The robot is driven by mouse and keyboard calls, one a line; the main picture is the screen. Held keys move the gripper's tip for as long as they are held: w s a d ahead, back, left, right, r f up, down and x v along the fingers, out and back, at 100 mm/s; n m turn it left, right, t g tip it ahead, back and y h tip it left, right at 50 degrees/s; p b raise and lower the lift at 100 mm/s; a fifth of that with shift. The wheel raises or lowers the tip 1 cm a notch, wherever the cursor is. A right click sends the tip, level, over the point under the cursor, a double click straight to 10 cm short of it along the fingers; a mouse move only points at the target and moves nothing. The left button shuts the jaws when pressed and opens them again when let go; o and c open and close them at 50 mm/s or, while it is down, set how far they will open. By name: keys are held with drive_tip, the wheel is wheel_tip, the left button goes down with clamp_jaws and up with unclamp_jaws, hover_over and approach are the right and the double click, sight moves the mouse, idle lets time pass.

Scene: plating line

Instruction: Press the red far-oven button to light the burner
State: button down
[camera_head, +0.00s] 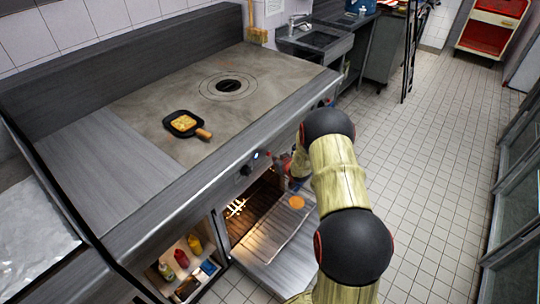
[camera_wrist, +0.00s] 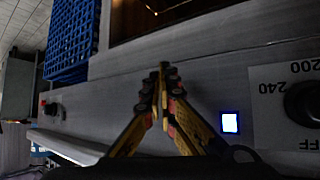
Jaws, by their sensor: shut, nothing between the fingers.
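My gripper (camera_wrist: 163,72) is shut and empty, its fingertips meeting in front of the grey oven front panel in the wrist view. A small red spot, seemingly the red far-oven button (camera_wrist: 42,103), shows at the left of the wrist view beside a black knob. The fingertips are well apart from it. In the head view my gripper (camera_head: 283,163) is by the stove's front panel, partly hidden by my arm. The far part of that panel is partly hidden too.
A lit blue-white indicator (camera_wrist: 229,123) and a temperature knob (camera_wrist: 303,102) are right of the fingers. The near oven's door (camera_head: 275,255) hangs open below. A pan with food (camera_head: 184,124) stands on the stovetop. A blue crate (camera_wrist: 72,40) is at upper left in the wrist view.

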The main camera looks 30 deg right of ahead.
drive_tip(key=shift+s+d, duration=0.1)
drive_tip(key=shift+s, duration=0.1)
drive_tip(key=s, duration=0.1)
drive_tip(key=s+d, duration=0.1)
drive_tip(key=s, duration=0.1)
drive_tip(key=s+p, duration=0.1)
drive_tip(key=shift+s+d, duration=0.25)
drive_tip(key=shift+d, duration=0.05)
idle(0.9)
